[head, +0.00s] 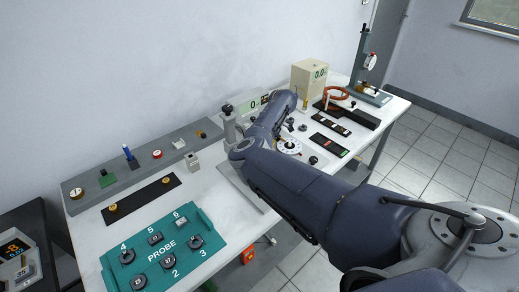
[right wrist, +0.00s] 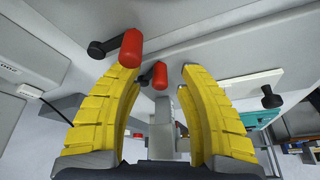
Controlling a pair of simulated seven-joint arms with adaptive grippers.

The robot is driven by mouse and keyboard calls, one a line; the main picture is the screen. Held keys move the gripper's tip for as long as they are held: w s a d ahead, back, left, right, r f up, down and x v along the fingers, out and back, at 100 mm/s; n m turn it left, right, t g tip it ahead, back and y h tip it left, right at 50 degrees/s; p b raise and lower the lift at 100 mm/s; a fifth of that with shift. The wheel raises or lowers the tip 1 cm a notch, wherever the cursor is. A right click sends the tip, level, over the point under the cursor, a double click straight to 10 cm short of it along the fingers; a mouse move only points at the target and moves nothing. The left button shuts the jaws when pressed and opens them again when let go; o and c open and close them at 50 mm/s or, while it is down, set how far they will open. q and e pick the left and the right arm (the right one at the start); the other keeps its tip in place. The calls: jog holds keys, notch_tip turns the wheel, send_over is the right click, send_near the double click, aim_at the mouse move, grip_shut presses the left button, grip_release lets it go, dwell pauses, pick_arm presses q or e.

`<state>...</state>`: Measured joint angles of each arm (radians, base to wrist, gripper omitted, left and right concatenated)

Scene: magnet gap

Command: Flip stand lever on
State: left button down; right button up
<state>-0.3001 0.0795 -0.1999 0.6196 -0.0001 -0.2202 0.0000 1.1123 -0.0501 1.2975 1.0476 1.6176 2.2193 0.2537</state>
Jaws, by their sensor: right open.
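My right gripper (right wrist: 160,72) shows in the right wrist view with its two yellow fingers spread apart. A red-knobbed lever (right wrist: 131,48) on a dark arm is close by the left fingertip; I cannot tell whether they touch. A second, smaller red knob (right wrist: 160,76) shows between the fingers, farther off. I cannot tell which of these is the stand lever. In the head view a stand (head: 361,62) with a red part rises at the far right end of the bench. My right gripper is hidden behind my arm there. My left gripper is not in view.
The white bench (head: 215,205) carries a teal probe board (head: 178,248), a grey panel with knobs (head: 130,168), a beige box (head: 309,78) and black strips (head: 325,143). A black lever (right wrist: 271,98) shows at the right in the wrist view. My right arm spans the bench's middle.

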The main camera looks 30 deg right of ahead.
grip_shut()
dwell(0.4)
jog(key=shift+w+d+n+g, duration=0.25)
jog(key=shift+w+n+g, duration=0.1)
jog(key=shift+n, duration=0.55)
jog(key=shift+w+d+n+g, duration=0.25)
jog(key=shift+n+g, duration=0.1)
jog(key=shift+n, duration=0.55)
jog(key=shift+a, duration=0.1)
jog(key=shift+o, duration=0.2)
grip_release()
jog(key=v, duration=1.2)
